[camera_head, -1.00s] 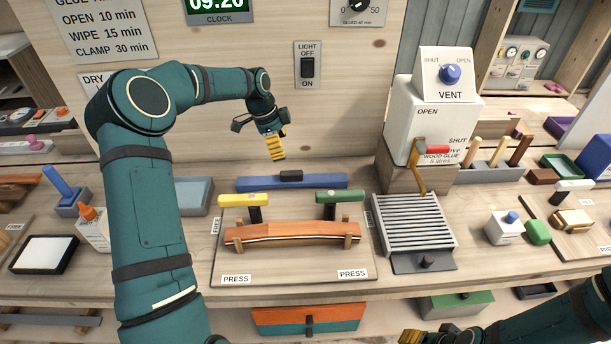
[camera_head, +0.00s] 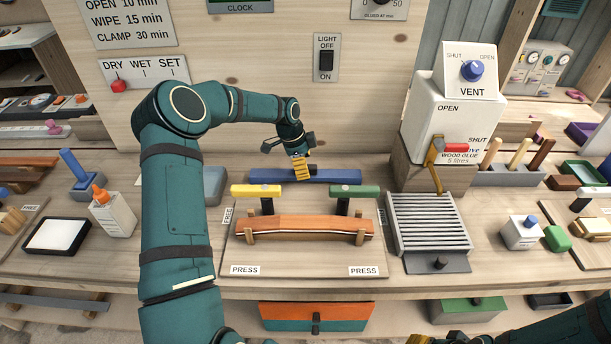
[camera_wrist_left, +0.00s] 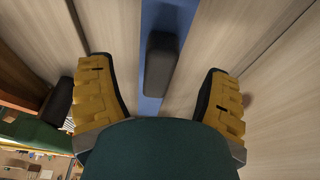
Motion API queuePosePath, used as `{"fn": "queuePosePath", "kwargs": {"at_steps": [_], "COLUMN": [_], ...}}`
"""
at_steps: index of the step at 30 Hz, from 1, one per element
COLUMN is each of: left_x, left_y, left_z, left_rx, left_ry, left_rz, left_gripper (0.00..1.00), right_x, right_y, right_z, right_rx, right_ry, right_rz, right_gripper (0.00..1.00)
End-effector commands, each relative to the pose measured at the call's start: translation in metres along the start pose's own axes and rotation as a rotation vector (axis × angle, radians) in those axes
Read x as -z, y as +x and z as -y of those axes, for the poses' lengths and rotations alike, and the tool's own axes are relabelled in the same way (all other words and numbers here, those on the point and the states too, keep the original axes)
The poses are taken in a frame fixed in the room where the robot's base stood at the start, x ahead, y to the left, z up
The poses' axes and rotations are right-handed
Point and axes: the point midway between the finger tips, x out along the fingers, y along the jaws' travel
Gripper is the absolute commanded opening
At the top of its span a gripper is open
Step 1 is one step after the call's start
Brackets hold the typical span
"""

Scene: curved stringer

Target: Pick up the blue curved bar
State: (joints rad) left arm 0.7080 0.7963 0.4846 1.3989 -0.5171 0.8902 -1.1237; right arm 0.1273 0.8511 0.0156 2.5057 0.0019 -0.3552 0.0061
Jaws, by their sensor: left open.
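The blue bar (camera_head: 338,175) lies on the bench behind the pressing jig, and its curve is hard to make out. A dark grip block (camera_wrist_left: 160,65) sits on the bar's middle. My left gripper (camera_head: 301,168) is over the bar's middle and hides the block in the head view. In the left wrist view, its two yellow-padded fingers (camera_wrist_left: 160,80) are open, one on each side of the block, with gaps to both. Nothing is held. My right gripper (camera_head: 428,338) shows only partly at the bottom edge, and its opening is not visible.
The jig (camera_head: 312,260) in front of the bar holds an orange-brown curved strip (camera_head: 310,227), with yellow (camera_head: 256,190) and green (camera_head: 354,191) handles above. A slatted rack (camera_head: 430,222) and a white glue container (camera_head: 440,120) stand right. The panel wall is close behind.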

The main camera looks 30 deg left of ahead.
Motion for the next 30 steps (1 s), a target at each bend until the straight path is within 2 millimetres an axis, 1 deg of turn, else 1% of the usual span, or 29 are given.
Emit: {"fn": "queuePosePath", "kwargs": {"at_steps": [1, 3, 6, 9, 14, 15, 17, 18, 20, 21, 22, 30], "left_x": [-0.001, -0.001, -0.001, -0.001, -0.001, -0.001, -0.001, -0.001, -0.001, -0.001, -0.001, -0.001], "left_y": [0.01, 0.021, 0.033, 0.038, 0.037, 0.037, 0.037, 0.037, 0.037, 0.037, 0.037, 0.037], "left_z": [-0.002, -0.004, -0.003, -0.003, -0.002, -0.002, -0.002, -0.002, -0.002, -0.002, -0.002, -0.002], "left_rx": [-0.003, -0.004, -0.001, 0.0, 0.001, 0.001, 0.001, 0.001, 0.001, 0.001, 0.001, 0.001], "left_ry": [0.001, 0.002, 0.001, 0.0, 0.0, 0.0, 0.0, 0.0, 0.0, 0.0, 0.0, 0.001], "left_rz": [0.0, -0.001, 0.0, 0.0, 0.0, 0.0, 0.0, 0.0, 0.0, 0.0, 0.0, 0.0], "left_gripper": [0.78, 0.78, 0.78, 0.78, 0.78, 0.71, 0.5, 0.36, 0.15, 0.01, 0.0, 0.0], "right_x": [-0.001, -0.001, -0.002, -0.002, -0.002, -0.002, -0.002, -0.002, -0.002, -0.002, -0.002, -0.002], "right_y": [0.002, 0.004, 0.005, 0.005, 0.005, 0.005, 0.005, 0.005, 0.005, 0.005, 0.005, 0.005], "right_z": [-0.001, -0.002, -0.002, -0.002, -0.002, -0.002, -0.002, -0.002, -0.002, -0.002, -0.002, -0.002], "right_rx": [0.0, 0.0, 0.0, 0.001, 0.0, 0.0, 0.0, 0.0, 0.0, 0.001, 0.001, 0.0], "right_ry": [0.0, -0.001, -0.001, -0.002, -0.001, -0.001, -0.001, -0.001, -0.001, -0.001, -0.001, -0.001], "right_rz": [0.001, 0.003, 0.004, 0.005, 0.005, 0.005, 0.005, 0.005, 0.005, 0.005, 0.005, 0.005], "right_gripper": [0.47, 0.47, 0.47, 0.47, 0.47, 0.47, 0.47, 0.47, 0.47, 0.47, 0.47, 0.47]}}
